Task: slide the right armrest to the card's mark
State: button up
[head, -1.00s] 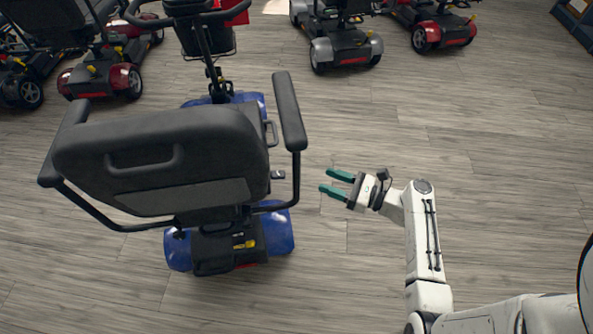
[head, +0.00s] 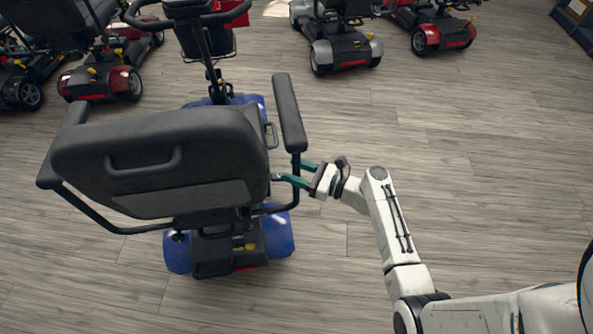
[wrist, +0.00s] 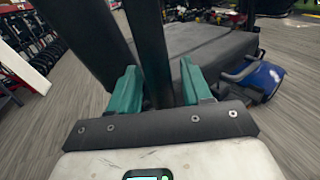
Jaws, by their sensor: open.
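The right armrest's black pad (head: 289,115) stands at the right side of the blue scooter's seat (head: 160,165) in the head view. Its dark post (head: 296,190) runs down and bends in under the seat. My gripper (head: 294,174) is open, its two teal fingers at the post just below the pad. In the wrist view a dark upright post (wrist: 150,45) lies between the open fingers (wrist: 162,92), closer to the left one; I cannot tell whether it touches. A red item (head: 232,12) sits by the front basket; I cannot make out a mark on it.
The left armrest (head: 62,145) is on the seat's far side. Other scooters, including a grey one (head: 343,48) and a red one (head: 440,30), stand along the back. The wooden floor (head: 480,170) to the right is clear.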

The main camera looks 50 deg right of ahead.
grip_shut()
dwell(0.3)
jog(key=shift+s+d, duration=0.1)
jog(key=shift+s+d, duration=0.65)
jog(key=shift+d, duration=0.2)
jog(key=shift+s+d, duration=0.65)
jog(key=shift+d, duration=0.15)
grip_release()
jog(key=shift+d, duration=0.1)
jog(key=v, duration=1.1)
jog(key=shift+p, duration=0.35)
